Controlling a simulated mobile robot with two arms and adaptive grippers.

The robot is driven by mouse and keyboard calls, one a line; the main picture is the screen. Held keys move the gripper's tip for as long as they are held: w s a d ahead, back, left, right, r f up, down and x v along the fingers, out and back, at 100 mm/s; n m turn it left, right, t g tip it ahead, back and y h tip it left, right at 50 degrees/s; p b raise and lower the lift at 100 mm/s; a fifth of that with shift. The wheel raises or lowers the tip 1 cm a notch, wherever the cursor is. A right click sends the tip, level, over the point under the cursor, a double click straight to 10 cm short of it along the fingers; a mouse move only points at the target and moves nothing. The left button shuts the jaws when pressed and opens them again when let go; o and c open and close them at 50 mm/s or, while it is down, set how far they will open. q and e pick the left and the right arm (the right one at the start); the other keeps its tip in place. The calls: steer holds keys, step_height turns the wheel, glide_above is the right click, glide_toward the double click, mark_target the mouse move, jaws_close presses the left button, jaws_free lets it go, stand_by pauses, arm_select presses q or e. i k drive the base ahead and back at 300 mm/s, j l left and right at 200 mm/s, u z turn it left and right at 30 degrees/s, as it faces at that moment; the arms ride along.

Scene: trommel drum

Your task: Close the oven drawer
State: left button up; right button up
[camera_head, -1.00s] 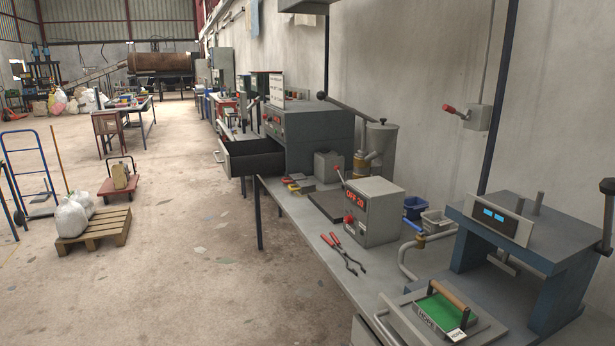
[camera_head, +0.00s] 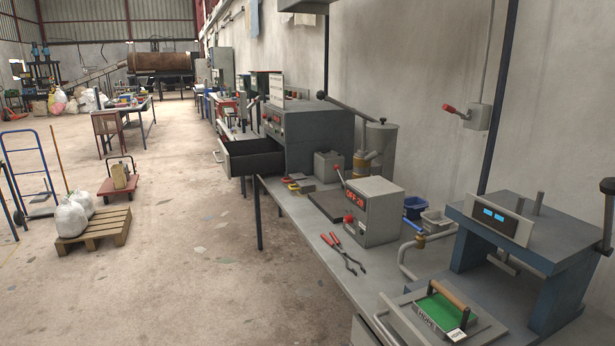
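A grey box-shaped oven (camera_head: 318,135) with a control panel on its front stands on the long workbench along the right wall. Its dark drawer (camera_head: 252,158) is pulled out to the left, over the bench's edge, and is open. A handle (camera_head: 218,156) sits on the drawer's front at the left end. The drawer's inside looks empty from here, though its floor is only partly visible. Neither of my grippers shows in the head view.
The workbench (camera_head: 297,211) holds red-handled tongs (camera_head: 343,253), a grey control box (camera_head: 374,212) and a blue press (camera_head: 540,240). A pallet (camera_head: 95,230) with white sacks and a red trolley (camera_head: 119,189) stand on the left. The floor (camera_head: 190,240) between is clear.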

mark_target(251, 154)
steer(key=i+j, duration=0.3)
steer(key=i, duration=0.15)
steer(key=i+j+u, duration=0.1)
steer(key=i+j, duration=0.5)
steer(key=i, duration=0.25)
steer(key=i+j, duration=0.3)
steer(key=i, duration=0.15)
steer(key=i+j+u, duration=0.1)
steer(key=i+j, duration=0.15)
steer(key=i, duration=0.2)
steer(key=i+j, duration=0.25)
steer(key=i, duration=0.2)
steer(key=i+j, duration=0.1)
steer(key=i, duration=0.3)
steer(key=i+j+z, duration=0.1)
steer(key=i, duration=0.3)
